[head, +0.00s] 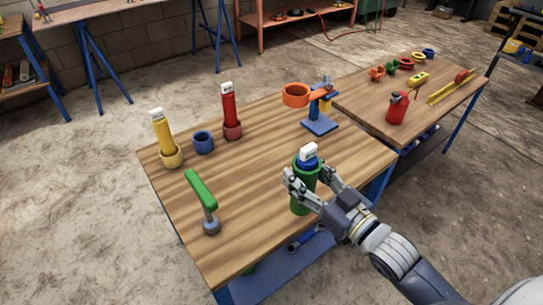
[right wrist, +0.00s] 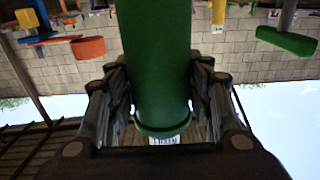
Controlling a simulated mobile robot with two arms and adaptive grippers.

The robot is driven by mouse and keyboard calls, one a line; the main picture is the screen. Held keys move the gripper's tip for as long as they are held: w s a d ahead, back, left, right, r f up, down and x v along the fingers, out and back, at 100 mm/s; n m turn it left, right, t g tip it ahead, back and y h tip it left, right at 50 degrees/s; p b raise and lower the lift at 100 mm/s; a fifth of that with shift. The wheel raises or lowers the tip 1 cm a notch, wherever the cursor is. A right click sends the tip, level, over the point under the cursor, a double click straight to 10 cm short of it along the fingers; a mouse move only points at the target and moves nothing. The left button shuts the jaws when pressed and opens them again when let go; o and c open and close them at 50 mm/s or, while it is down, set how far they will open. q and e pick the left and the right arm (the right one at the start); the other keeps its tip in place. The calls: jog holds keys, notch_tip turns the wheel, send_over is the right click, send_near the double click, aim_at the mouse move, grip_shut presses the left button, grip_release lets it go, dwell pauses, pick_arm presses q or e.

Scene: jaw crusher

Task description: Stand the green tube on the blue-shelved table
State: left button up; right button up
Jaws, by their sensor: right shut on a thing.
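The green tube (head: 302,190) is upright in my right gripper (head: 308,190), near the right side of the blue-shelved table (head: 245,190). A blue and white top piece (head: 309,153) shows at its upper end. In the right wrist view, the green tube (right wrist: 153,60) runs between the two fingers of my right gripper (right wrist: 160,100), which are shut on its sides. Its lower end is outside that view, and I cannot tell whether it touches the tabletop. My left gripper is not in view.
On the table stand a yellow tube (head: 161,130), a red tube (head: 229,108), a blue ring cup (head: 203,142), a green-headed mallet (head: 201,190) and a blue stand with an orange ring (head: 295,95). A second table (head: 365,100) behind carries a red can (head: 396,108). The tabletop's middle is clear.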

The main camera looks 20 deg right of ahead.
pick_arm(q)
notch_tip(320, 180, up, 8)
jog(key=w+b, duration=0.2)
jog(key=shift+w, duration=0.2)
pick_arm(e)
jog(key=w+a+f, duration=0.1)
jog(key=w+f, duration=0.1)
jog(key=w, duration=0.4)
jog(key=w+a+f, duration=0.2)
jog(key=w, duration=0.4)
jog(key=shift+w+f, duration=0.25)
jog(key=shift+w, duration=0.1)
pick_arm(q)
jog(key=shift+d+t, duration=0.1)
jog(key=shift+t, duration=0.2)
pick_arm(e)
jog(key=shift+a+f, duration=0.1)
jog(key=o, duration=1.2)
jog(key=shift+f, duration=0.15)
jog(key=shift+o, duration=0.2)
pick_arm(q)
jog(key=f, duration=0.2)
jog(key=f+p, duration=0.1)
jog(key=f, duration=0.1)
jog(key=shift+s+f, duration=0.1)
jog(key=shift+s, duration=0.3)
pick_arm(e)
jog(key=v, duration=1.2)
